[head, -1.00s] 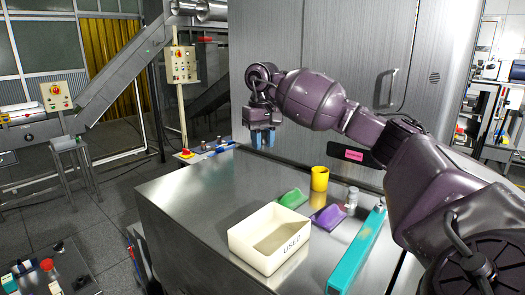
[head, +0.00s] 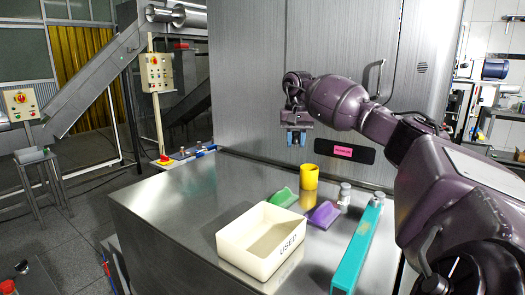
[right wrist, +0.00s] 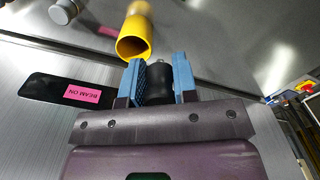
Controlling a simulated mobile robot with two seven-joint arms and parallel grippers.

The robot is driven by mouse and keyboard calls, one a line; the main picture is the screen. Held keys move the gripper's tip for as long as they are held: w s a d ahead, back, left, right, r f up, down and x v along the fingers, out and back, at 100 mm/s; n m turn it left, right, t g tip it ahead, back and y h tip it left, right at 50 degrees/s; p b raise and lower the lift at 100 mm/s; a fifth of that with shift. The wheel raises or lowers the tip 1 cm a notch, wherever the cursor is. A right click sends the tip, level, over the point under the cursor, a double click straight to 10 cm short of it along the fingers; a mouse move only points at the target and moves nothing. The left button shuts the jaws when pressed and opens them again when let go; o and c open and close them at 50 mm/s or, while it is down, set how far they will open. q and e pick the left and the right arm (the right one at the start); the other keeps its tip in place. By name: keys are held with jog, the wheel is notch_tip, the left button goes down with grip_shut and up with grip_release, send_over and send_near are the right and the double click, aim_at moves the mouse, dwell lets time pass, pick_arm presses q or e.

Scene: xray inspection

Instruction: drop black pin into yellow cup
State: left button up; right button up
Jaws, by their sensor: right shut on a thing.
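The yellow cup (head: 309,177) stands upright on the steel table, towards its back. It also shows in the right wrist view (right wrist: 134,38), with its open mouth close to the fingertips. My right gripper (head: 296,137) is above the table, a little left of the cup and higher than it. In the right wrist view its blue fingers (right wrist: 158,70) are shut on the black pin (right wrist: 183,78), which has a small metallic tip. The pin is apart from the cup in that view. The pin cannot be made out in the head view. My left gripper is not in view.
A white bin marked USED (head: 262,240) stands in front of the cup. Green (head: 284,197) and purple (head: 323,214) wedge-shaped things, a small metal-capped jar (head: 344,196) and a long teal box (head: 357,250) are nearby. The table's left part (head: 180,205) is clear.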

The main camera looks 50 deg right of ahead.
aim_at(309, 173)
jog(key=s+d+r+m, duration=0.1)
jog(key=s+d+m, duration=0.1)
jog(key=d+m, duration=0.35)
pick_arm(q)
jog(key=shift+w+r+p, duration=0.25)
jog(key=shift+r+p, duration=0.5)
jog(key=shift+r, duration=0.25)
pick_arm(e)
jog(key=shift+m, duration=0.35)
jog(key=f, duration=0.8)
jog(key=shift+d, duration=0.2)
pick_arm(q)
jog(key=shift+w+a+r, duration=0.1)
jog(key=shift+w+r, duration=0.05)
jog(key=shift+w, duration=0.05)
pick_arm(e)
jog(key=shift+f, duration=0.1)
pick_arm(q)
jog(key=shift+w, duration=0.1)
pick_arm(e)
jog(key=o, duration=1.1)
jog(key=shift+c, duration=0.2)
